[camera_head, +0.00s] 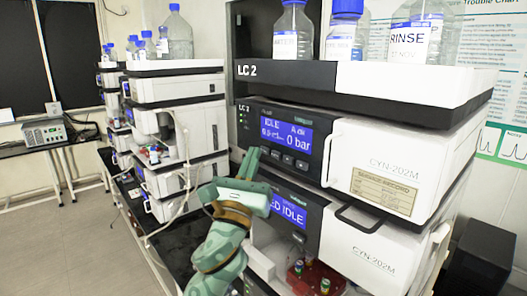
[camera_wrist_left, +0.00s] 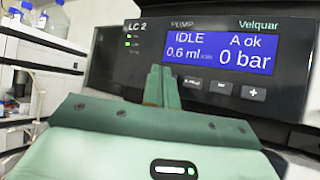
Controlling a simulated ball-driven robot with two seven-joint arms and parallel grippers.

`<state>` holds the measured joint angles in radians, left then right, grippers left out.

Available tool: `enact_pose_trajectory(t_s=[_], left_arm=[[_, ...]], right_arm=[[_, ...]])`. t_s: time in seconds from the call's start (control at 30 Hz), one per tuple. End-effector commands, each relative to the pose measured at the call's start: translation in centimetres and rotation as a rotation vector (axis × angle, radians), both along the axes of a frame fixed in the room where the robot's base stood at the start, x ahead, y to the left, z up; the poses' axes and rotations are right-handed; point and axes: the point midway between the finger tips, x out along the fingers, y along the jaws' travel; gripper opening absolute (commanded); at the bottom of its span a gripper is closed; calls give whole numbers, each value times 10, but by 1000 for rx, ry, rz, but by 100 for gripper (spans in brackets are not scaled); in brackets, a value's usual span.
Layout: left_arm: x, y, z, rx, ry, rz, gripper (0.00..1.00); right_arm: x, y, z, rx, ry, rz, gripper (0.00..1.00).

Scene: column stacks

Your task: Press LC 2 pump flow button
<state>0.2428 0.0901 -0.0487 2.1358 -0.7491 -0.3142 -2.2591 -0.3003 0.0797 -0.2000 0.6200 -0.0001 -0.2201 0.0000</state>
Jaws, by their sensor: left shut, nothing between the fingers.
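The LC 2 pump (camera_head: 385,165) is the upper module of the near stack, with a blue display (camera_head: 284,131) reading IDLE, A ok and 0 bar. In the left wrist view the display (camera_wrist_left: 219,50) also reads 0.6 ml. A row of small dark buttons lies under it; the "+" button (camera_wrist_left: 253,92) is at the right end. My left gripper (camera_head: 250,163) is shut and empty, its fingertips in front of the panel's lower left. In the left wrist view the fingertips (camera_wrist_left: 160,76) cover the area below the flow reading. I cannot tell whether they touch the panel.
Solvent bottles (camera_head: 408,35) stand in the tray (camera_head: 370,82) on top. A lower module (camera_head: 375,250) also shows IDLE, with a curved handle (camera_head: 354,222) beside it. Small vials (camera_head: 325,286) sit below. Another instrument stack (camera_head: 180,88) stands at the left, with open floor beyond.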

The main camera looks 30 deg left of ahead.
Motion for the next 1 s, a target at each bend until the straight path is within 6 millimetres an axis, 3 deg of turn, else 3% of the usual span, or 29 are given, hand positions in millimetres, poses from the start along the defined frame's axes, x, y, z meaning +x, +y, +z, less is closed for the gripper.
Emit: enact_pose_trajectory(t_s=[1.0], left_arm=[[8, -3, 0, -1, 0, 1, 0]], right_arm=[[0, 0, -2, 0, 0, 0, 28]])
